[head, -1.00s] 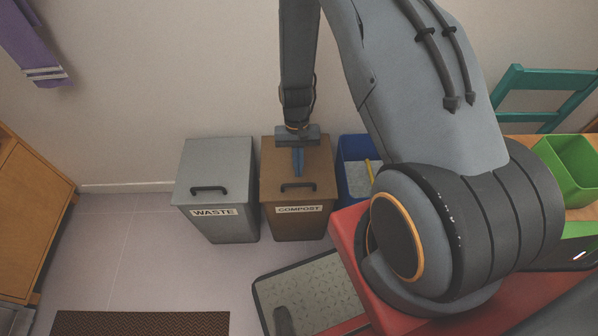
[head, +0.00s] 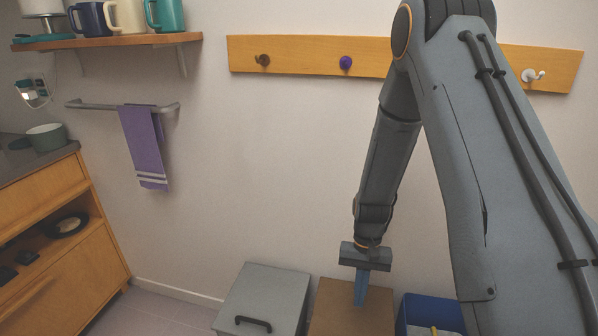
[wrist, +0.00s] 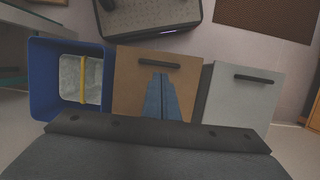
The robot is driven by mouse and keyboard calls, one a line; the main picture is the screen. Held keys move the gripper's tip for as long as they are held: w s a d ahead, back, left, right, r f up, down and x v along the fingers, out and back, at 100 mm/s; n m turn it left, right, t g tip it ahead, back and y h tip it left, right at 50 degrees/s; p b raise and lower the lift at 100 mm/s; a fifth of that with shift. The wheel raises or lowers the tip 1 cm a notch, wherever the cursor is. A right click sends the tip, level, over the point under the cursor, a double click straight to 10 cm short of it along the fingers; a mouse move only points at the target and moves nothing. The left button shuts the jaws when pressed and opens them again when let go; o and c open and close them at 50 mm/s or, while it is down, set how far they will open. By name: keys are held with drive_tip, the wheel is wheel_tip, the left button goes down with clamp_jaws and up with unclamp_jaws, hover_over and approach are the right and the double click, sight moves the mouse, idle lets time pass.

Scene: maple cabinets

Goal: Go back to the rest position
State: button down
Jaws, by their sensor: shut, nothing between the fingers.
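My gripper (head: 361,288) points down in front of the wall, over the brown bin (head: 338,310) with its lid closed. Its blue fingers are together with nothing between them. In the wrist view my gripper (wrist: 160,85) shows against the brown lid (wrist: 130,70), below the black handle. I cannot tell how far the fingertips are above the lid.
A grey bin (head: 262,295) with a closed lid stands to the left of the brown one. An open blue bin (head: 430,310) stands to the right. Wall hooks (head: 345,62), a shelf (head: 110,40), a towel (head: 143,148) and a wooden cabinet (head: 60,230) surround the area.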

drive_tip(key=s+r+n+t, duration=0.1)
drive_tip(key=s+r, duration=0.3)
drive_tip(key=r, duration=0.3)
drive_tip(key=s+r+n+t, duration=0.1)
drive_tip(key=s+r, duration=0.3)
drive_tip(key=r, duration=0.3)
drive_tip(key=s+a+r+n+t, duration=0.1)
drive_tip(key=s+r, duration=0.3)
drive_tip(key=r, duration=0.3)
drive_tip(key=shift+s+r+n+h, duration=0.25)
drive_tip(key=shift+r+n+h, duration=0.05)
drive_tip(key=shift+h, duration=0.1)
